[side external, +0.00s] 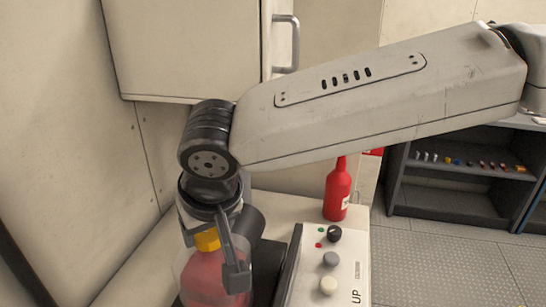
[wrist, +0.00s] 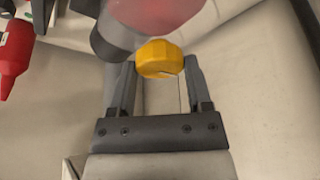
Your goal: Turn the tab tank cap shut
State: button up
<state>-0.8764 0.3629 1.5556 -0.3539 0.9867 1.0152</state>
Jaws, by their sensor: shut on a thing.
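The yellow tank cap (wrist: 160,59) sits between the two fingers of my gripper (wrist: 160,66) in the wrist view. My gripper is shut on the cap, with a finger at each side. In the side view the cap (side external: 207,239) shows as a small yellow patch under my wrist, above a translucent tank with red contents (side external: 208,276). My gripper also shows there (side external: 212,243), pointing down, and its parts hide much of the cap. The cap's tab and how far it is turned cannot be made out.
A red bottle (side external: 338,192) stands on the bench behind the tank. A control box (side external: 345,270) with knobs stands to the right of the tank. A wall cabinet (side external: 185,48) with a handle hangs above. Dark shelves (side external: 460,190) stand at the far right.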

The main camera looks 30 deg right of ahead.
dwell(0.3)
jog(key=o, duration=1.3)
jog(key=shift+r, duration=0.15)
jog(key=shift+v, duration=3.85)
